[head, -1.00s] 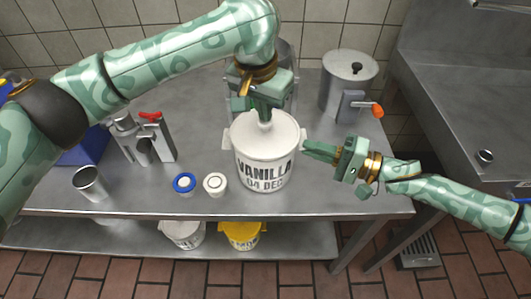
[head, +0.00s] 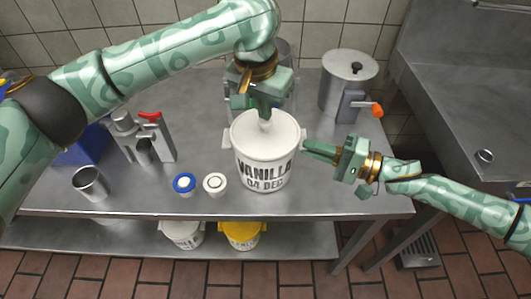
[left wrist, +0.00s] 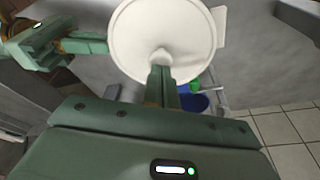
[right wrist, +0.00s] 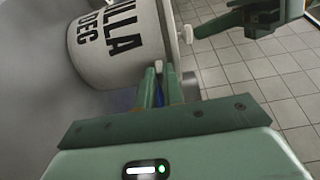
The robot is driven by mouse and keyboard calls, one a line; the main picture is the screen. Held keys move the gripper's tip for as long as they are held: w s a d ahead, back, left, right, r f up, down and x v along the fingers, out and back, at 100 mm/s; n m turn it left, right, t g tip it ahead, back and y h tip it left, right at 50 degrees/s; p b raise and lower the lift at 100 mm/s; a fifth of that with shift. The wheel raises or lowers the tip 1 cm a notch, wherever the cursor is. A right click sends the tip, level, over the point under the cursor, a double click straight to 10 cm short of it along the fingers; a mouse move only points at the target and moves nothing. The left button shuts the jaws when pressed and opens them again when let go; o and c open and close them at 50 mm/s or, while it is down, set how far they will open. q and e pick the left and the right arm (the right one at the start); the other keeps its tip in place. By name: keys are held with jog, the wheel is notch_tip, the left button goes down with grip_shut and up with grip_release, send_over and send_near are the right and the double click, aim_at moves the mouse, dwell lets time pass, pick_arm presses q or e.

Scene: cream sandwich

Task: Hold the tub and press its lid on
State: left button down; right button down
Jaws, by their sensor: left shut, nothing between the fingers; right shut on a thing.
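The white tub (head: 264,170), marked "VANILLA 04 DEC", stands upright on the steel table. Its white lid (head: 283,130) lies on top with a small knob in the middle; it also fills the upper part of the left wrist view (left wrist: 190,35). I cannot tell if the lid is fully seated. My left gripper (head: 264,114) is shut and empty, pointing down with its fingertips at the knob. I cannot tell whether they touch. My right gripper (head: 306,147) comes from the right and is shut on the tub's side lug (right wrist: 158,66).
Small cups with a blue rim (head: 184,184) and a white rim (head: 215,184) stand left of the tub. A metal cup (head: 90,184) and a red-handled device (head: 145,140) are farther left. A lidded steel pot (head: 350,72) stands back right. Tubs sit on the lower shelf (head: 300,240).

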pick_arm(q)
jog(key=shift+r, duration=3.2)
pick_arm(e)
jog(key=shift+f, duration=0.15)
jog(key=c, duration=1.5)
grip_release()
jog(key=shift+o, duration=0.2)
jog(key=v, duration=1.2)
